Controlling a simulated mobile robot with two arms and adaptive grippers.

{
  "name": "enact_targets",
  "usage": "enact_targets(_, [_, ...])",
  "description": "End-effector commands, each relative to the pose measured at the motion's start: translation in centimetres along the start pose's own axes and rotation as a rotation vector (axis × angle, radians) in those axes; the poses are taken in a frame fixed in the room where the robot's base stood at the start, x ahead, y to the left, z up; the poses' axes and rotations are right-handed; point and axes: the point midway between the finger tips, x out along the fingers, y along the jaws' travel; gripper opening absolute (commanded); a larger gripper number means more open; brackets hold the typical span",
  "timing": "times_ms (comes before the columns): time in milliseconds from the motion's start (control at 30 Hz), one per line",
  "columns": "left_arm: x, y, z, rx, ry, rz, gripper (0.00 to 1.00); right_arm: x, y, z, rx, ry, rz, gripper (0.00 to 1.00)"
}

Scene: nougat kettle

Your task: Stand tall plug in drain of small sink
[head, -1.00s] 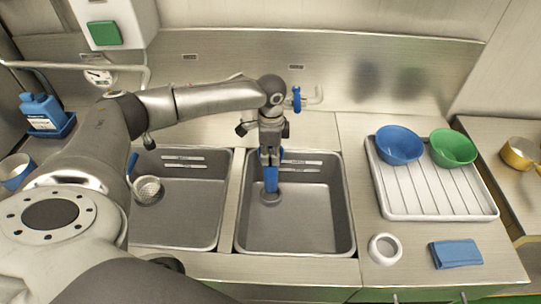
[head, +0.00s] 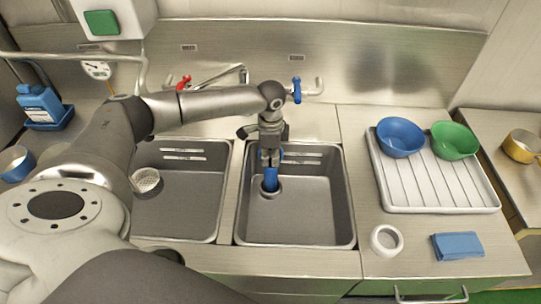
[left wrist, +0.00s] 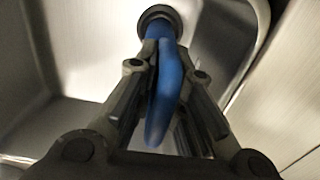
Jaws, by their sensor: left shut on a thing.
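The tall blue plug (head: 270,181) stands roughly upright at the drain (head: 268,194) on the floor of the right-hand sink (head: 310,228). My left gripper (head: 269,158) is shut on its upper part from above. In the left wrist view the blue plug (left wrist: 168,88) runs between the gripper fingers (left wrist: 160,100), with its far end at the dark drain ring (left wrist: 160,18). I cannot tell how deep the plug sits in the drain. My right gripper is not in view.
A larger-looking left sink (head: 185,212) holds a strainer (head: 147,181). A white drying rack (head: 440,195) holds a blue bowl (head: 400,138) and a green bowl (head: 455,141). A white ring (head: 386,240) and blue cloth (head: 458,246) lie on the right counter. Taps (head: 297,90) stand behind.

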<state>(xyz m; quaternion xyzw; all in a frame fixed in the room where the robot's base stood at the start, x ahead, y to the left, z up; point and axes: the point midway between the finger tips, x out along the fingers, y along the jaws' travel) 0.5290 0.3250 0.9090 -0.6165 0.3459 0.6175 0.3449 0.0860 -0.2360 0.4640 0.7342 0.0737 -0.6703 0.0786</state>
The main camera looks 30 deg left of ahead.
Motion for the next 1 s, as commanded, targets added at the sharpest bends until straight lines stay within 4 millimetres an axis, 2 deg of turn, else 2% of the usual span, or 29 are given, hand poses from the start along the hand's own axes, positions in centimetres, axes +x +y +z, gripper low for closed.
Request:
enact_targets(833, [1.1,0.0,0.0,0.0,0.001,0.001,0.0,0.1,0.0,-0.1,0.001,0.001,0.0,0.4])
enact_targets(867, [1.1,0.0,0.0,0.0,0.001,0.0,0.15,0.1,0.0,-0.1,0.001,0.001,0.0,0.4])
enact_targets(1000, [1.1,0.0,0.0,0.0,0.0,0.0,0.33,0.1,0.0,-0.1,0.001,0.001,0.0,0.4])
